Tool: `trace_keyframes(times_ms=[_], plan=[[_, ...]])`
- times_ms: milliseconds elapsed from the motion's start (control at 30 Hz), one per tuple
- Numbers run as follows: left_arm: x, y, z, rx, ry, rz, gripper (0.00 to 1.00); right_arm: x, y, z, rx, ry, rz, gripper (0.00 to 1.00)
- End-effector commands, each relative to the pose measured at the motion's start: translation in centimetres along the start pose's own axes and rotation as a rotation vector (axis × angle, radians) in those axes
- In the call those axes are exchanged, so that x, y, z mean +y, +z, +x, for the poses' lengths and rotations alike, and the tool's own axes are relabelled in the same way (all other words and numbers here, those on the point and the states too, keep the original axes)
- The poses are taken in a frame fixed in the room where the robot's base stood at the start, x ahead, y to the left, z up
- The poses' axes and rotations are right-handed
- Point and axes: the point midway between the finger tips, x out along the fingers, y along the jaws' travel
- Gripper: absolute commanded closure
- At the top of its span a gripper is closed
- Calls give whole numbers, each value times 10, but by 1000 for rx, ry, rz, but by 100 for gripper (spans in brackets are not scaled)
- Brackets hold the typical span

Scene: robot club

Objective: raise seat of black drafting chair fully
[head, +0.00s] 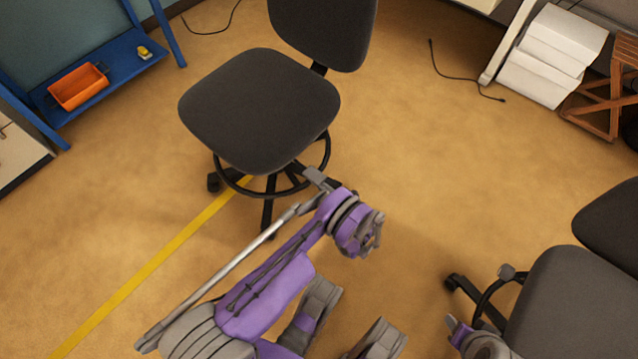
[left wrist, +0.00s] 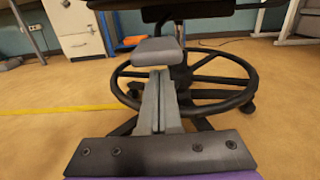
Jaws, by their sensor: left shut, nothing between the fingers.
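The black drafting chair (head: 258,112) stands at the upper middle of the head view. Its seat is dark grey, its backrest (head: 325,25) is at the top, and a black foot ring and caster base show below the seat. My left gripper (head: 316,180) is shut and empty, at the near side of the chair below the seat's front edge.
A second dark chair (head: 575,310) stands at the lower right. A blue shelf (head: 110,75) with an orange bin (head: 78,88) is at the left. White boxes (head: 545,60) and a wooden stool (head: 605,100) are at the upper right. Floor between the chairs is clear.

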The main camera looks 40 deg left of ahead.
Motion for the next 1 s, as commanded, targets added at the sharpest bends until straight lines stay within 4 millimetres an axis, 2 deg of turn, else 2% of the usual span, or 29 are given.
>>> trace_keyframes(times_ms=[633, 1000], plan=[[0, 1, 0, 0, 0, 0, 100, 0, 0, -1, 0, 0, 0, 50], [0, 16, 0, 0, 0, 0, 100, 0, -1, -6, 0, 0, 0, 50]])
